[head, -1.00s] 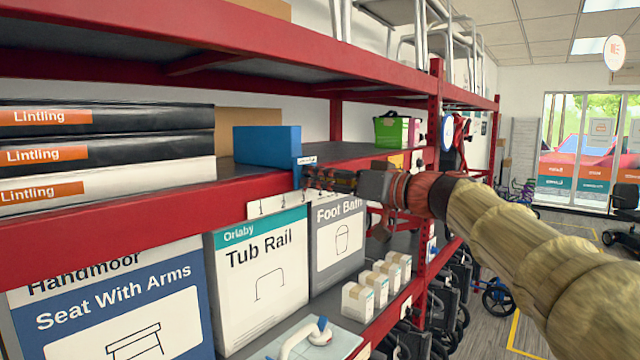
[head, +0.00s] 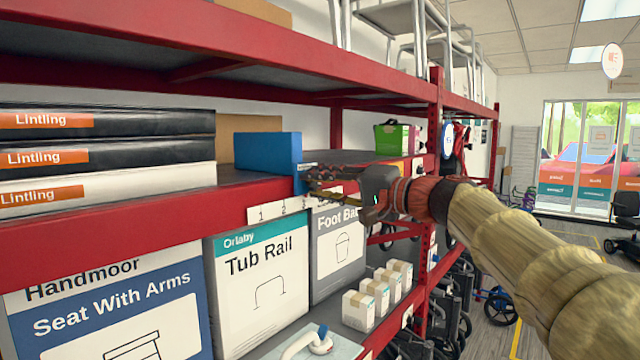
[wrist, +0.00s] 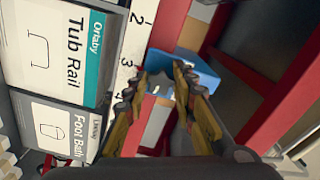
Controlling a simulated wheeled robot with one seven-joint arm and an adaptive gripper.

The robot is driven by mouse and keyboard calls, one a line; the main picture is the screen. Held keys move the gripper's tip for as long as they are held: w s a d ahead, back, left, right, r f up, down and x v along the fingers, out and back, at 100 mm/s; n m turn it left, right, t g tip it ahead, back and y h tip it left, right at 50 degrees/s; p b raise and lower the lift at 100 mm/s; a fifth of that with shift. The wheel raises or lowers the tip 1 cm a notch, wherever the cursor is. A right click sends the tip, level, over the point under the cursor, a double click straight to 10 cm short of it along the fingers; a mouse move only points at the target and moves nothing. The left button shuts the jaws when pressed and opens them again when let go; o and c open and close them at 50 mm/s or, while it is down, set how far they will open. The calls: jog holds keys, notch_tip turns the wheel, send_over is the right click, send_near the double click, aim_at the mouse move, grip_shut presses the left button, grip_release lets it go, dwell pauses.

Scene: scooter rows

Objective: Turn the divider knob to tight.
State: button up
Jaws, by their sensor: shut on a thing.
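The blue divider (head: 262,151) stands on the middle shelf, with a narrow blue front part hanging over the red shelf edge. It also shows in the wrist view (wrist: 196,72). My gripper (head: 312,180) reaches in from the right to this front part. In the wrist view my fingertips (wrist: 168,75) are at the divider's front, shut on the knob (wrist: 160,88), a small pale grey piece between them. The fingers hide most of the knob, and I cannot read any tight or loose mark.
A white strip with numbers (head: 262,214) runs along the shelf edge beside the divider. Lintling boxes (head: 100,150) lie at the left. Tub Rail (head: 262,285) and Foot Bath boxes stand below. A red upright post (head: 435,150) stands behind my wrist.

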jog(key=shift+m+p, duration=2.05)
jog(key=shift+m, duration=2.65)
jog(key=o, duration=1.1)
jog(key=shift+c, duration=0.2)
jog(key=shift+o, duration=0.5)
jog(key=v, duration=1.2)
